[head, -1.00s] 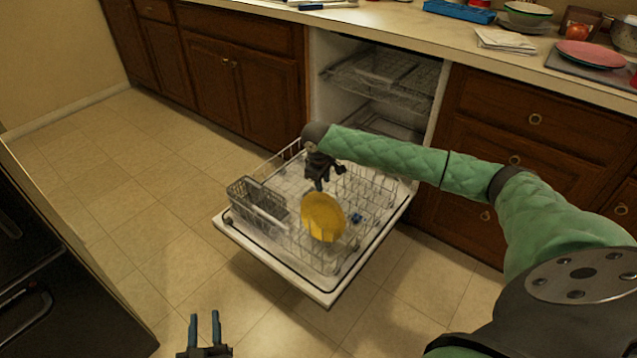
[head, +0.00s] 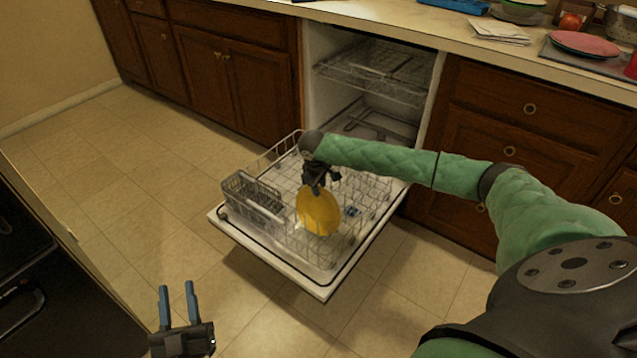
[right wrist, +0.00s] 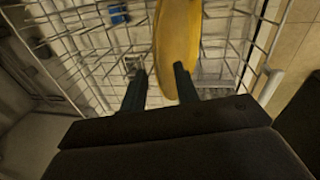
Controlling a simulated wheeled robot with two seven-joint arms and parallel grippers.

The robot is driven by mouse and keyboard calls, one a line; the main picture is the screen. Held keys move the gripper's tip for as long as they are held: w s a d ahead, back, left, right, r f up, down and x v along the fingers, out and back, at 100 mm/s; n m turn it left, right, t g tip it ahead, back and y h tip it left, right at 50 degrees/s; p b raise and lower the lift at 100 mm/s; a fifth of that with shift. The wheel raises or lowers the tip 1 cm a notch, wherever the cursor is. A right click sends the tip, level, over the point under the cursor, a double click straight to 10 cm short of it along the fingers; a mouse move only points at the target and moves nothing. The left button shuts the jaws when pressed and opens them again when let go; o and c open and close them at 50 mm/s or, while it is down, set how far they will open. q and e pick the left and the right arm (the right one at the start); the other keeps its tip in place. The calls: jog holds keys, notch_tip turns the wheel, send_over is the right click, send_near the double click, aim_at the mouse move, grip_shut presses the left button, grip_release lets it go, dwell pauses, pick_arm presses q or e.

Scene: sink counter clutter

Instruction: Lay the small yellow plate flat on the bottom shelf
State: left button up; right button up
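The small yellow plate (head: 320,214) stands tilted on edge in the lower rack (head: 262,233), which is pulled out over the open dishwasher door. My right gripper (head: 319,187) is at the plate's upper edge. In the right wrist view the plate (right wrist: 178,40) reaches down between the fingers of this gripper (right wrist: 160,78). The right finger overlaps the plate, and a gap shows beside the left finger, so the gripper looks open. My left gripper (head: 177,288) is open and empty, low at the front left, away from the rack.
A grey cutlery basket (head: 252,194) sits on the rack's left side. A small blue item (right wrist: 118,14) lies in the rack near the plate. The upper rack (head: 375,72) is inside the dishwasher. Pink plates (head: 585,44) stand on the counter. Floor to the left is clear.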

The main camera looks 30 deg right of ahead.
pick_arm(q)
jog(key=shift+s+a+r+t, duration=0.1)
jog(key=shift+s+r+t, duration=0.1)
jog(key=shift+r, duration=0.5)
jog(key=shift+s+a+r+t, duration=0.1)
jog(key=shift+s+r+t, duration=0.1)
jog(key=shift+r, duration=0.45)
pick_arm(e)
jog(key=shift+d+f, duration=0.1)
jog(key=shift+f, duration=0.55)
grip_shut()
pick_arm(q)
jog(key=shift+w, duration=0.1)
